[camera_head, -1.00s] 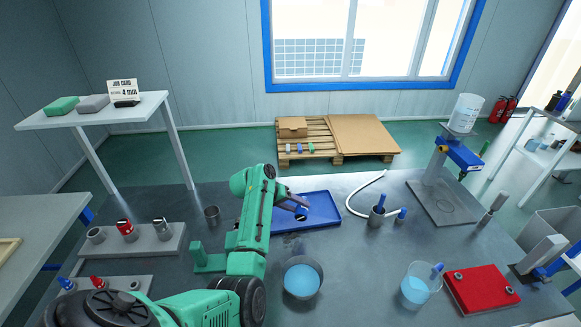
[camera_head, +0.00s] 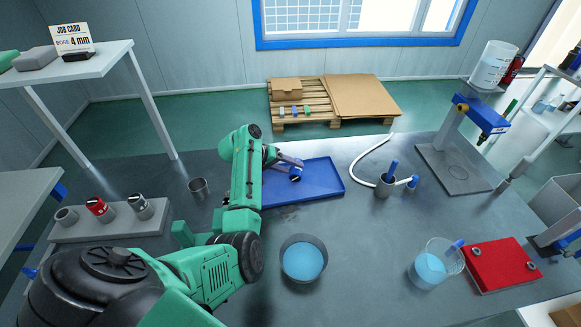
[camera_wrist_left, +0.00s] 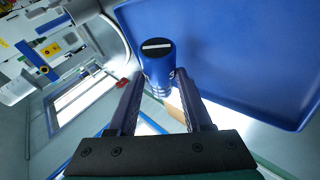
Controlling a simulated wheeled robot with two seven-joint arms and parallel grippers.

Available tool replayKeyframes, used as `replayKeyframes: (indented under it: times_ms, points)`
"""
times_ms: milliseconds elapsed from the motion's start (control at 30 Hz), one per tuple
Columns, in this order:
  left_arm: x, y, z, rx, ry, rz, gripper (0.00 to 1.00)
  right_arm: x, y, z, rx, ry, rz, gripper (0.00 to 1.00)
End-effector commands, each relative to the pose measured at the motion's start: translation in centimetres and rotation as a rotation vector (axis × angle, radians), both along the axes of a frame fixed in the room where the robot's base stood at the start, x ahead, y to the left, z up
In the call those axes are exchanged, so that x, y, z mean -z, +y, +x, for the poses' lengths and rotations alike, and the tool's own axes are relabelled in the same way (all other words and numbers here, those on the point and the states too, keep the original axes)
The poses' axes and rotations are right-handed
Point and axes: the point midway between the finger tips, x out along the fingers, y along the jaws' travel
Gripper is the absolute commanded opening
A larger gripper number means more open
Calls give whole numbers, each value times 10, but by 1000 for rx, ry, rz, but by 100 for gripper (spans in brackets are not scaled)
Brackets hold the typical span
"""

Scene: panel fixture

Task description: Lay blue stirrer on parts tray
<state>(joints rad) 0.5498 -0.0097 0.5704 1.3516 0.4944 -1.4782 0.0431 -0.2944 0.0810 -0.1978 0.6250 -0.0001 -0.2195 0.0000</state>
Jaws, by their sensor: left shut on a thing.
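My left gripper (camera_head: 290,165) is shut on a blue cylinder (camera_head: 296,175) with a black end face marked by a white bar. The cylinder sits between the fingertips in the left wrist view (camera_wrist_left: 158,66). I cannot tell whether it is the stirrer. It is over the blue parts tray (camera_head: 325,184); I cannot tell whether it touches. The tray's floor also fills the upper right of the wrist view (camera_wrist_left: 250,50). A blue rod (camera_head: 457,245) leans in a clear beaker of blue liquid, and another (camera_head: 393,168) stands in a grey cup. My right gripper is out of view.
A bowl of blue liquid (camera_head: 303,259) stands in front of the tray. A rack (camera_head: 115,222) with red and grey cylinders is at left, with a small metal cup (camera_head: 198,188) nearby. A white hose (camera_head: 362,160) curves right of the tray. A red block (camera_head: 503,264) lies at right.

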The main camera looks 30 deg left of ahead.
Motion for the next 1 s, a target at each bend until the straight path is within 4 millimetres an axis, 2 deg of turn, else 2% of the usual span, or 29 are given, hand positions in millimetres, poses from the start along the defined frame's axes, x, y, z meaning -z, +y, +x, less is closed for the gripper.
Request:
replayKeyframes:
  times_ms: [33, 100, 367, 400, 467, 500, 833, 1000]
  points:
    - [8, 0, 0, 0, -2, 0, 0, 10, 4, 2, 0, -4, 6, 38]
    - [11, 0, 0, 0, -2, 0, 0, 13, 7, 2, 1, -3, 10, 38]
    - [9, 0, 0, -1, -2, 1, 0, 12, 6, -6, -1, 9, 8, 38]
    - [9, 0, 0, 0, -1, 1, 57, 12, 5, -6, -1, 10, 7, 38]
    - [9, 0, 0, -1, -2, 1, 80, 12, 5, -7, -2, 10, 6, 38]
    - [9, 0, 0, 0, -1, 1, 85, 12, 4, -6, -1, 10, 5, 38]
    - [7, 2, -2, -1, -1, 2, 85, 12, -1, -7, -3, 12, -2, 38]
    - [-12, 17, -20, -4, -2, 6, 85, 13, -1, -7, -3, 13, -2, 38]
